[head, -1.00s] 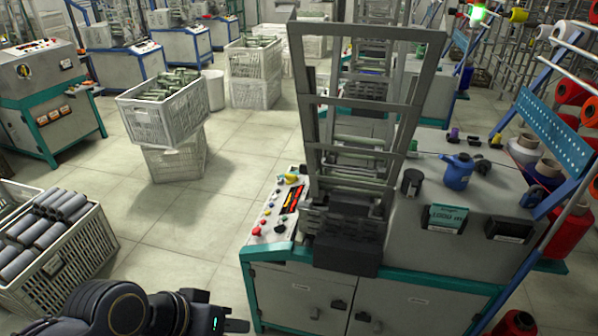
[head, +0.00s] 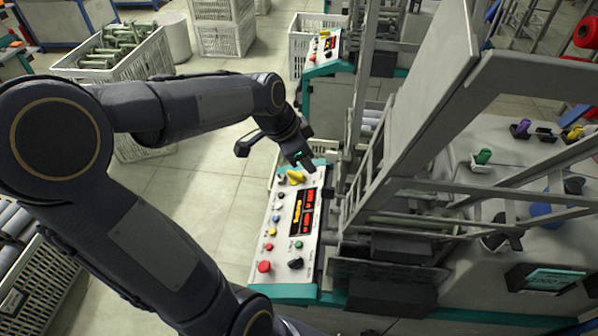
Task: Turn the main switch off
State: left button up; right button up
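The control panel (head: 283,222) of the winding machine is in the middle of the head view. It carries a black rotary knob (head: 295,263) at its near end, a red mushroom button (head: 264,267), several small buttons and a lit red display (head: 302,212). No label is readable, so I cannot tell for certain which control is the main switch. My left gripper (head: 273,154) is above the panel's far end, fingers apart and empty. My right gripper is out of view.
The machine's grey metal frame (head: 420,95) rises just right of the panel. A white crate of bobbins (head: 135,75) stands at the back left, and another crate (head: 48,285) is at the lower left. Open tiled floor (head: 205,195) lies left of the panel.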

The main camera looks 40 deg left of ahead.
pick_arm(q)
jog(key=w+a+f+m, duration=0.4)
jog(key=w+a+f, duration=0.1)
jog(key=w+f, duration=0.15)
jog(key=m+g+y, duration=0.2)
jog(key=m, duration=0.5)
send_over(296, 173)
jog(key=s, duration=0.2)
jog(key=s+f+x, duration=0.1)
jog(key=s+x, duration=0.2)
jog(key=x, duration=1.8)
jog(key=shift+d+f, duration=0.1)
jog(key=shift+f, duration=0.3)
jog(key=shift+w+f, duration=0.1)
jog(key=shift+f, duration=0.45)
grip_shut()
